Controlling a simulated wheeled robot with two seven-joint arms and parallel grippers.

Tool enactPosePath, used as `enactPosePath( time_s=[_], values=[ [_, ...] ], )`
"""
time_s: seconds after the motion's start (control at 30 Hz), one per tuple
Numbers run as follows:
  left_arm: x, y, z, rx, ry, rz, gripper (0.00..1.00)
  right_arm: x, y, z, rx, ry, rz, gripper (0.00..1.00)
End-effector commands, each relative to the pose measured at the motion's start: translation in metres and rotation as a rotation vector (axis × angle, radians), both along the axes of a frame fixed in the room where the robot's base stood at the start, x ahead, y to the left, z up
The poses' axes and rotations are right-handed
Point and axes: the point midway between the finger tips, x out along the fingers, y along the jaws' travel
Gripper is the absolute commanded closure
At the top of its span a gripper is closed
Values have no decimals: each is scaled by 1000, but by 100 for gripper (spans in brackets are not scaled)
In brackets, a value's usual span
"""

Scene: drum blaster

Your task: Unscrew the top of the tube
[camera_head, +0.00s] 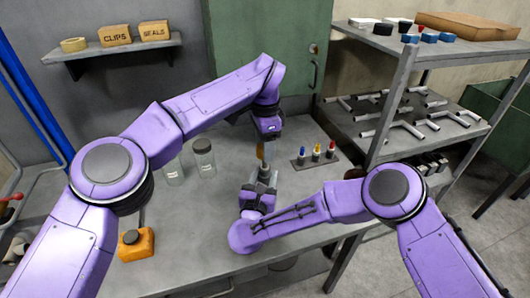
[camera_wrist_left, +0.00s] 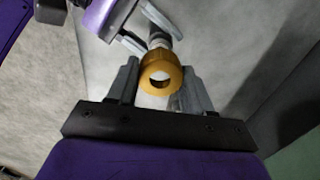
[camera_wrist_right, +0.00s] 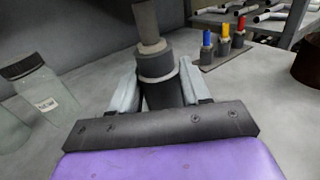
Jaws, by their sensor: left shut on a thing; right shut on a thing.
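The tube (camera_head: 265,173) stands upright above the bench, with an orange top (camera_head: 261,151). My left gripper (camera_head: 263,148) comes down from above and is shut on the orange top. In the left wrist view the top (camera_wrist_left: 160,62) is a round orange ring with a pale opening, between the two fingers. My right gripper (camera_head: 262,186) is below, shut on the lower tube. In the right wrist view the tube's dark lower body (camera_wrist_right: 162,90) sits between the fingers, with a light grey collar above it. The orange top is not visible there.
Two glass jars (camera_head: 205,160) stand left of the tube. A dark rack (camera_head: 315,157) with blue, red and yellow-tipped pieces stands to the right. An orange container (camera_head: 136,245) is at front left. A metal shelf (camera_head: 395,50) with pipe pieces is at right.

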Motion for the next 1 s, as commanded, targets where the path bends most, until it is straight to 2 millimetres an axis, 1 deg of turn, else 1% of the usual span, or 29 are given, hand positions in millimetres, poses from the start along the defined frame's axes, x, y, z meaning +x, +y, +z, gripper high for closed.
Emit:
enactPosePath(
  time_s=[0.07, 0.1, 0.17, 0.2, 0.47, 0.57, 0.67, 0.8, 0.9, 1.0],
  values=[
    [0, 0, -1, 0, 0, 0, 86, 0, 0, 0, 0, 1, 0, 100],
    [0, 0, -1, 0, 0, 0, 86, 0, 0, 0, 0, 0, 0, 47],
    [0, 0, -1, 0, 0, 0, 86, 0, 0, 0, 0, 0, 0, 27],
    [0, 0, -1, 0, 0, 0, 86, 0, 0, 0, 0, 0, 0, 23],
    [0, 0, -1, 0, 0, 0, 86, -1, 0, 0, 0, 0, 1, 23],
    [0, 0, -4, 0, 0, 0, 86, -10, 3, -1, 0, 1, 3, 23],
    [0, 0, -10, 0, 0, 0, 86, -31, 8, -3, -3, 1, 7, 23],
    [0, 0, -18, 0, 0, 0, 86, -67, 16, -3, -3, 0, 7, 23],
    [0, 0, -23, 0, 0, 1, 86, -90, 20, -3, -2, -1, 6, 23],
    [0, 0, -25, 0, 0, 0, 86, -106, 24, -2, -1, -1, 4, 23]
  ],
)
